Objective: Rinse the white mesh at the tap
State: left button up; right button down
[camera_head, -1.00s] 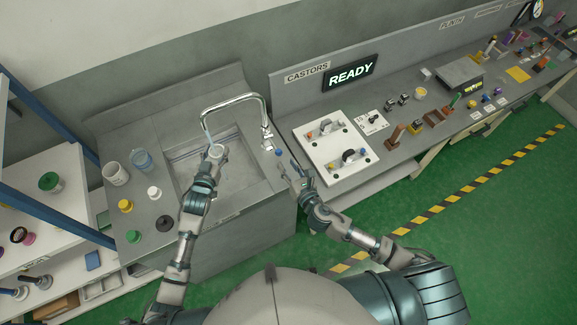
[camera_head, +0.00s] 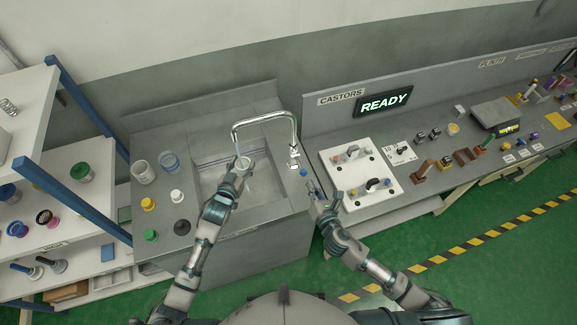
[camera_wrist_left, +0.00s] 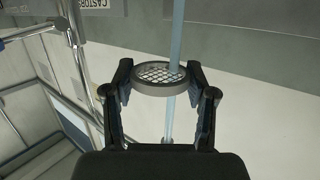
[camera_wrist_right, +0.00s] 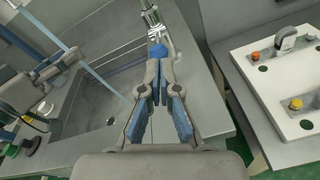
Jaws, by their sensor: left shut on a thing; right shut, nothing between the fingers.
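The white mesh sits in a grey ring (camera_wrist_left: 160,78), held level in my left gripper (camera_wrist_left: 160,84). In the head view the ring (camera_head: 243,163) is over the sink, just below the spout of the chrome tap (camera_head: 264,118). A pale blue water stream (camera_wrist_left: 177,30) comes down onto the right part of the mesh and shows again below it. My left gripper (camera_head: 240,168) is shut on the ring. My right gripper (camera_wrist_right: 160,62) is shut and empty, its tips close to the blue tap knob (camera_wrist_right: 157,51); I cannot tell whether they touch. The knob (camera_head: 303,172) is right of the sink.
The sink basin (camera_head: 212,190) lies below the left gripper. A white castor plate (camera_head: 372,203) and the READY sign (camera_head: 384,102) are on the right bench. A blue-posted shelf (camera_head: 85,105) stands at left.

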aim_at(302, 172)
notch_tip(302, 172, up, 7)
jog(key=a+m+g+y, duration=0.1)
jog(key=m+g, duration=0.2)
jog(key=m, duration=2.4)
pick_arm(q)
jog(key=shift+a, duration=0.1)
pick_arm(e)
jog(key=x, duration=0.3)
jog(key=f+x, duration=0.1)
jog(key=x, duration=0.2)
jog(key=f+x, duration=0.1)
jog(key=x, duration=0.2)
jog(key=shift+s+d, duration=0.3)
jog(key=shift+s+d+f, duration=0.25)
jog(key=shift+s+d, duration=0.05)
jog(key=shift+s, duration=0.1)
jog(key=shift+d+f, duration=0.1)
